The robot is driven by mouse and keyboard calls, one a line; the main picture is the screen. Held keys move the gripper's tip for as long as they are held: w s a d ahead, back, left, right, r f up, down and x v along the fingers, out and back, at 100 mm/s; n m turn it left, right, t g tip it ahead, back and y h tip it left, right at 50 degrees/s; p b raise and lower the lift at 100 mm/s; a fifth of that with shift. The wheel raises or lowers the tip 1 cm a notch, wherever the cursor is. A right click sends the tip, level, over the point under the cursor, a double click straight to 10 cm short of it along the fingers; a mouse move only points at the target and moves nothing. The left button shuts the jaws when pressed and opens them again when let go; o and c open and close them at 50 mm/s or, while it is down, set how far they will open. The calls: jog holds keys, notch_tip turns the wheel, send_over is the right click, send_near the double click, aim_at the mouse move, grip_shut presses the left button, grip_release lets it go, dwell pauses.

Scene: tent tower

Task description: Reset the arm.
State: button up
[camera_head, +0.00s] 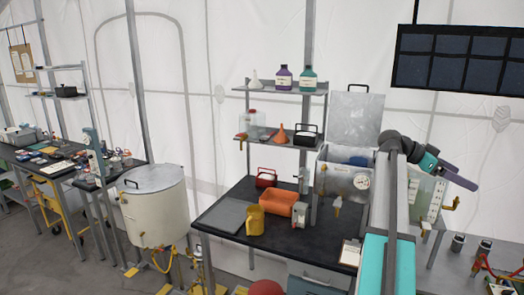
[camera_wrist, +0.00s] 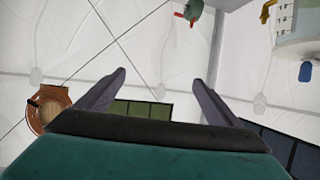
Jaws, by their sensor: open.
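The white tent wall lies beyond the fingers, so the wrist view looks tilted or upside down.
A shelf (camera_head: 282,90) carries bottles. A white drum (camera_head: 153,208) stands left. A dark panel (camera_head: 459,58) hangs upper right.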

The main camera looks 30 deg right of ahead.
jog(key=w+a+f+n+t+b, duration=0.1)
jog(key=w+a+f+n, duration=0.1)
jog(key=w+a+f, duration=0.35)
jog(key=w+a+f+n+b, duration=0.1)
jog(key=w+a+f+b, duration=0.15)
jog(key=w+f, duration=0.6)
jog(key=w+a+f+n+t+b, duration=0.1)
jog(key=w+a+f+n, duration=0.2)
jog(key=f, duration=0.8)
jog(key=w+a+f+n+t+y+b, duration=0.1)
jog(key=w+a+f+n+b, duration=0.1)
jog(key=a+f, duration=1)
jog(key=w+a+f+n+t+b, duration=0.15)
jog(key=a+f, duration=0.65)
jog(key=f, duration=0.8)
jog(key=s+a+f+n+y+b, duration=0.15)
jog(key=s+a+f+n, duration=0.3)
jog(key=a+f, duration=0.7)
jog(key=s+a+f+n+y+b, duration=0.1)
jog(key=s+a+f+n+y, duration=0.15)
jog(key=s+a+f, duration=0.65)
jog(key=s+a+f+n+g+y+b, duration=0.1)
jog(key=s+a+f+n+y, duration=0.1)
jog(key=s+a+f+n, duration=0.2)
jog(key=s+a+f+n+g+y+b, duration=0.1)
jog(key=s+a+f+n+y, duration=0.2)
jog(key=s+a+f, duration=0.7)
jog(key=shift+s+a+n, duration=1.2)
jog(key=shift+a+n, duration=0.05)
jog(key=shift+a, duration=2.2)
